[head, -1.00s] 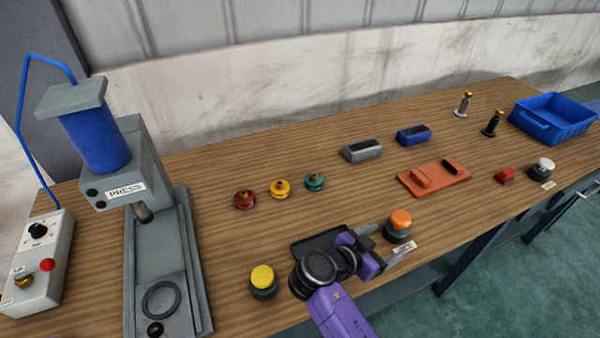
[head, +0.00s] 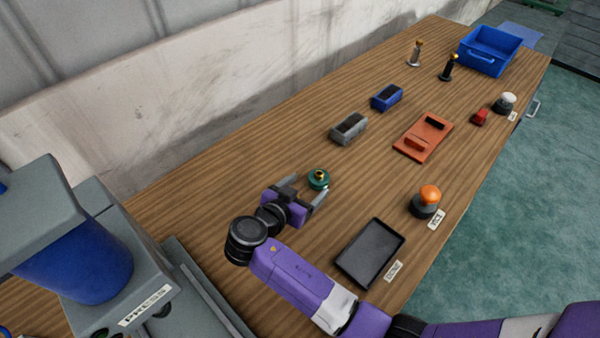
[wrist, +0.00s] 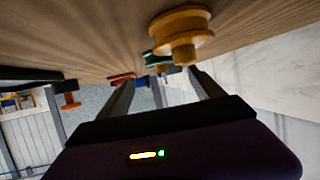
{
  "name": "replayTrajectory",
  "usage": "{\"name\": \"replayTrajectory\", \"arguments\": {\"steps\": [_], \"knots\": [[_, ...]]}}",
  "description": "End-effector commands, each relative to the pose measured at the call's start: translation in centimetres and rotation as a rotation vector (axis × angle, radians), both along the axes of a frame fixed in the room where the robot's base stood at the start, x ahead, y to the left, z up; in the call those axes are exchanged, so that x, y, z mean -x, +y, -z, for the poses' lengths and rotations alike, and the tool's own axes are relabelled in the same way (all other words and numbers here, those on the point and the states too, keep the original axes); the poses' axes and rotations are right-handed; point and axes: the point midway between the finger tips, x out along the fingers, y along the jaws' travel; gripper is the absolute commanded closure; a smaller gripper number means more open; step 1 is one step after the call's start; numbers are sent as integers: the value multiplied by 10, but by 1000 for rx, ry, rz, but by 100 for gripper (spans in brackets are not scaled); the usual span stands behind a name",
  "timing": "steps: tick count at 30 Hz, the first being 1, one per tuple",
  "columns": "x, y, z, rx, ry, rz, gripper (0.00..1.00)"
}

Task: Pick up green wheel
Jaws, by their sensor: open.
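The green wheel (head: 318,179), with a brass-coloured hub, sits on the wooden table just beyond my fingertips in the head view. My gripper (head: 307,188) is open and low over the table, its fingers pointing toward the wheel. In the wrist view the green wheel (wrist: 150,57) shows ahead between the two fingers of my gripper (wrist: 160,76), partly hidden by a yellow wheel (wrist: 182,38). Nothing is held.
Grey (head: 349,128) and blue (head: 387,97) blocks stand beyond the green wheel. An orange plate (head: 423,137) lies further right. A black tray (head: 370,252) and an orange button (head: 428,197) are near the front edge. The press (head: 130,285) stands at left.

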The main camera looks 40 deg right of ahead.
Motion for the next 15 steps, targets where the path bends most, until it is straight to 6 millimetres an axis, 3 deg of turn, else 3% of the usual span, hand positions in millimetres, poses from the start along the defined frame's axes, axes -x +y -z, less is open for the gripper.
{"name": "replayTrajectory", "arguments": {"steps": [15], "knots": [[-8,-47,11,0,1,4,23]]}}
